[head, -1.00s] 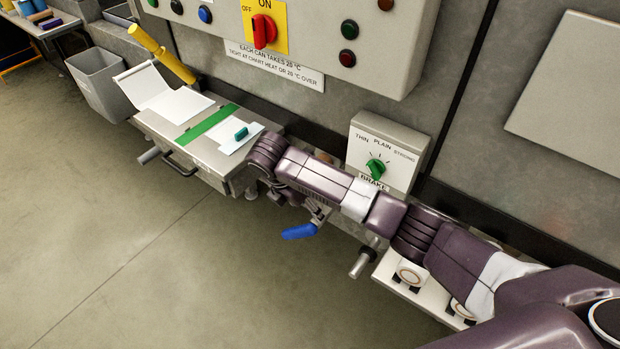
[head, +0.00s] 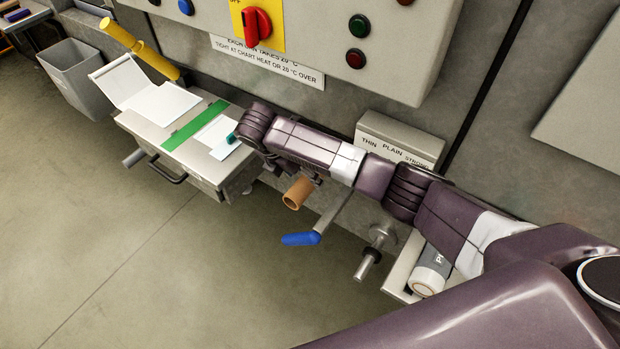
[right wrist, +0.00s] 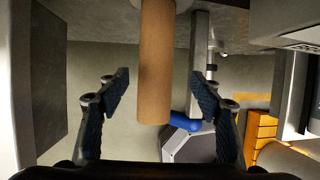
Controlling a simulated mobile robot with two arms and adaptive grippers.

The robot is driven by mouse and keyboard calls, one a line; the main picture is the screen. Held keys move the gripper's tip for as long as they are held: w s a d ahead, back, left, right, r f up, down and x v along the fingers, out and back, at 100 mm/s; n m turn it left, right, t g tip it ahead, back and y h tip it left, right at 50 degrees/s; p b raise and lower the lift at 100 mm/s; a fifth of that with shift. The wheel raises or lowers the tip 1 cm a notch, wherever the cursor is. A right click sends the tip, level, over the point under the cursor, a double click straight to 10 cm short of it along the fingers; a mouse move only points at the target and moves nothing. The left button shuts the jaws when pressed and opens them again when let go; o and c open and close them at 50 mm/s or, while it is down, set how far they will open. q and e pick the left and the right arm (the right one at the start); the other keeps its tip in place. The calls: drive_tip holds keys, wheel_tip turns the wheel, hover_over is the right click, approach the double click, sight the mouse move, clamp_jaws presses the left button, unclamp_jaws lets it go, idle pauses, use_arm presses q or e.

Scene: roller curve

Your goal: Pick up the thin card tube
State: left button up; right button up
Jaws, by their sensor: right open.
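The thin card tube (head: 298,193) is a plain brown cylinder. In the head view only its near end shows, poking out below my right arm. In the right wrist view the card tube (right wrist: 154,55) runs down from the top edge, and its lower end is free. My right gripper (right wrist: 158,82) is open, with one dark finger on each side of the tube and visible gaps between; it is not gripping it. In the head view that gripper is mostly hidden behind my arm. My left gripper is not in view.
A crank with a blue handle (head: 301,239) sticks out just right of the tube. A metal table (head: 170,148) with papers stands left. A grey box (head: 399,138) with a label is partly behind my arm. A white roll (head: 432,270) lies right.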

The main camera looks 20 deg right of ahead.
sight(305, 181)
drive_tip(key=x, duration=0.4)
drive_tip(key=shift+s+a, duration=0.15)
drive_tip(key=shift+a, duration=0.05)
drive_tip(key=shift+d+f, duration=0.15)
drive_tip(key=shift+f, duration=0.35)
drive_tip(key=c, duration=0.4)
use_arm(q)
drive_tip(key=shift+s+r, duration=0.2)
use_arm(e)
drive_tip(key=c, duration=0.8)
